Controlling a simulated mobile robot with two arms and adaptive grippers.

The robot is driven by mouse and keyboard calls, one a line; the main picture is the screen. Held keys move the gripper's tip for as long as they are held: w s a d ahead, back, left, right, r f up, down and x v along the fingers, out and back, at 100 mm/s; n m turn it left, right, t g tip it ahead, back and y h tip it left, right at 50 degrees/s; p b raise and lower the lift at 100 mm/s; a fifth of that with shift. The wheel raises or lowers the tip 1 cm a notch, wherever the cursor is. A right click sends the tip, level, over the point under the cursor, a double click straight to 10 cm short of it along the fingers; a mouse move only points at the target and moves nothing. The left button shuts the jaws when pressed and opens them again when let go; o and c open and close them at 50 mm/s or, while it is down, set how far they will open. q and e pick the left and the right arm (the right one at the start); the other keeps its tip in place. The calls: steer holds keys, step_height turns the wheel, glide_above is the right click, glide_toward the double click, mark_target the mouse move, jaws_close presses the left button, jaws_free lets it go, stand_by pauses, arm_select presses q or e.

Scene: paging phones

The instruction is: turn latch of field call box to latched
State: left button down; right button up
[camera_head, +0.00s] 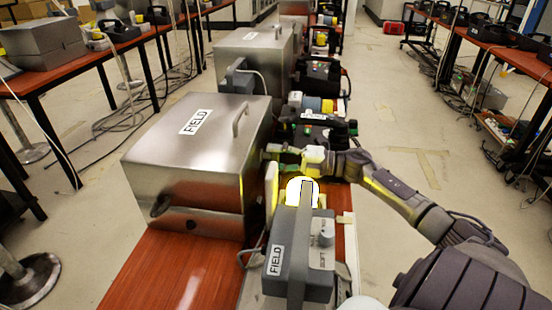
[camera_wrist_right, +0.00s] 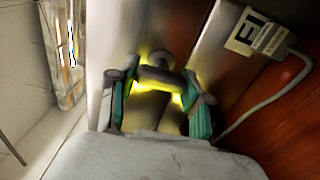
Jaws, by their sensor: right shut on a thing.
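The field call box (camera_head: 195,150) is a closed brushed-metal box with a FIELD label and a lid handle, on the red-brown bench. My right gripper (camera_head: 276,158) is at its right side wall in the head view. In the right wrist view, the gripper (camera_wrist_right: 158,98) has its green-padded fingers on either side of the latch (camera_wrist_right: 158,76), a short dark bar with a round end against the metal. It is shut on the latch. Yellow glow lights the spot. In the head view the gripper largely hides the latch, so its angle is unclear. My left gripper is not in view.
A grey FIELD handset unit (camera_head: 308,262) with a cord stands close in front of my right gripper. Another metal FIELD box (camera_head: 250,55) and dark devices (camera_head: 318,75) stand farther along the bench. The floor (camera_head: 405,110) right of the bench is largely clear.

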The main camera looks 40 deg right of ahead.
steer(key=shift+f, duration=0.1)
steer(key=o, duration=1.2)
steer(key=v, duration=1.2)
